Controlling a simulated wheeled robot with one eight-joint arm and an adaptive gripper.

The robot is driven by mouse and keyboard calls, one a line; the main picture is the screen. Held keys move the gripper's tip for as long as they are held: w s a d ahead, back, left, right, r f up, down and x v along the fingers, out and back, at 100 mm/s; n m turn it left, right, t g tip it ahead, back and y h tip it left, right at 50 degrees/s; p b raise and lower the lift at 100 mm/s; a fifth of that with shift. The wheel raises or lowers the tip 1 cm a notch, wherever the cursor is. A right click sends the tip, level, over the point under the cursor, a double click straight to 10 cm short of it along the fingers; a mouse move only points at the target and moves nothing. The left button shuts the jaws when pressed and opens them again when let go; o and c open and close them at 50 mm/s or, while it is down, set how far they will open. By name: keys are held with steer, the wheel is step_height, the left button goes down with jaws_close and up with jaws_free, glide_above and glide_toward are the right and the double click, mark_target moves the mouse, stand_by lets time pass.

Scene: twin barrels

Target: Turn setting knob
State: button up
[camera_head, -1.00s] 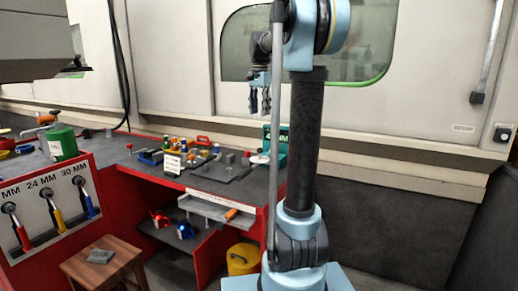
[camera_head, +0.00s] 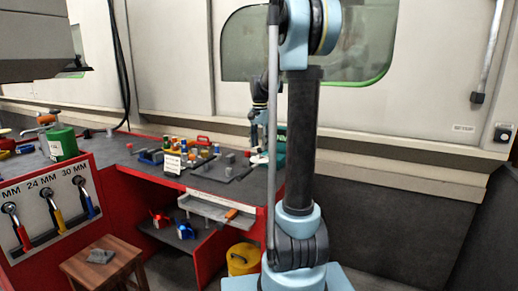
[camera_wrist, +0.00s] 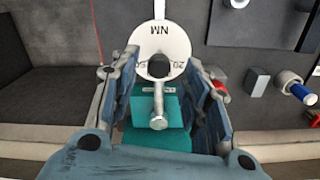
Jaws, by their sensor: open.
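In the wrist view a teal device (camera_wrist: 150,107) carries a white round dial (camera_wrist: 168,42) marked "NM" with numbers. A black round knob (camera_wrist: 158,66) sits at the dial's centre, and a metal rod with a round end (camera_wrist: 157,120) stands out below it. I cannot tell which of these is the setting knob. My gripper (camera_wrist: 162,62) is open, its fingers on either side of the dial and rod, with nothing held. In the head view my gripper (camera_head: 254,134) is just above the teal device (camera_head: 281,146), which my arm partly hides.
The dark bench top (camera_head: 222,190) holds a dark tray with grey blocks (camera_head: 222,168) and a red-handled item (camera_head: 203,140) left of the device. The machine wall (camera_head: 170,70) stands behind.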

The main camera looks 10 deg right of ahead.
steer(key=shift+f, duration=0.85)
jaws_close()
